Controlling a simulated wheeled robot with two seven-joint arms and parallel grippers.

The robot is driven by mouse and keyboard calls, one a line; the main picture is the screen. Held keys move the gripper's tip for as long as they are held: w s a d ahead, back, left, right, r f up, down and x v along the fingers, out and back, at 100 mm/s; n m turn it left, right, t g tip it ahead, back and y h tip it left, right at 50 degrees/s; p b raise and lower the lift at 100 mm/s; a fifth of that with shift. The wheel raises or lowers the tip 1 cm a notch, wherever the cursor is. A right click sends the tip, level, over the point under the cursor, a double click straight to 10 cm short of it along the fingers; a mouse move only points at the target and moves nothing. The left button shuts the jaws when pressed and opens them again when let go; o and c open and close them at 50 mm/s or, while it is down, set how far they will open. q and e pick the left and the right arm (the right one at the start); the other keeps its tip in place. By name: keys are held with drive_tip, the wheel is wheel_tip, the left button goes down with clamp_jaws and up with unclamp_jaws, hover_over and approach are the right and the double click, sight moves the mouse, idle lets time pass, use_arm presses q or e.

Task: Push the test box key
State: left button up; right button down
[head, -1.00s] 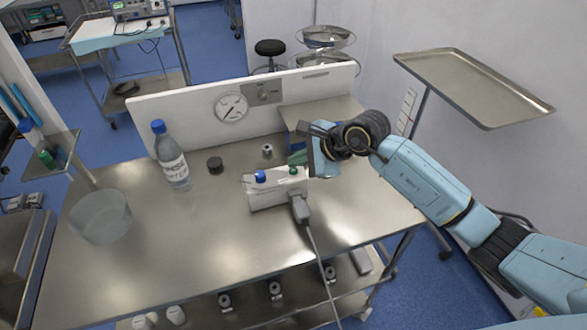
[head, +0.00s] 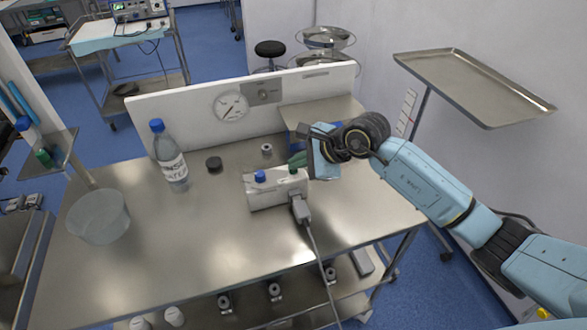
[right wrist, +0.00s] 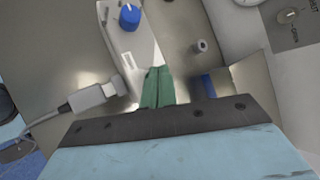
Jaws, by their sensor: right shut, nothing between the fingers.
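The test box (head: 262,200) is a small white box with a blue knob (head: 260,176) on top, standing on the steel table. A grey plug with a cable (head: 301,209) joins its near right end. My right gripper (head: 296,161) is shut and empty, its green fingertips at the right end of the box top. My left gripper is out of view.
A water bottle (head: 170,158), a dark round cap (head: 214,164) and a clear bowl (head: 98,217) stand to the left. A small metal cylinder (head: 266,150) is behind the box. A white upright panel (head: 190,116) closes the table's back. The front middle of the table is clear.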

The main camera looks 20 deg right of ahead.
drive_tip(key=shift+f, duration=0.15)
drive_tip(key=shift+r, duration=0.6)
drive_tip(key=shift+r, duration=0.1)
drive_tip(key=shift+r+p, duration=1.9)
drive_tip(key=shift+r, duration=1)
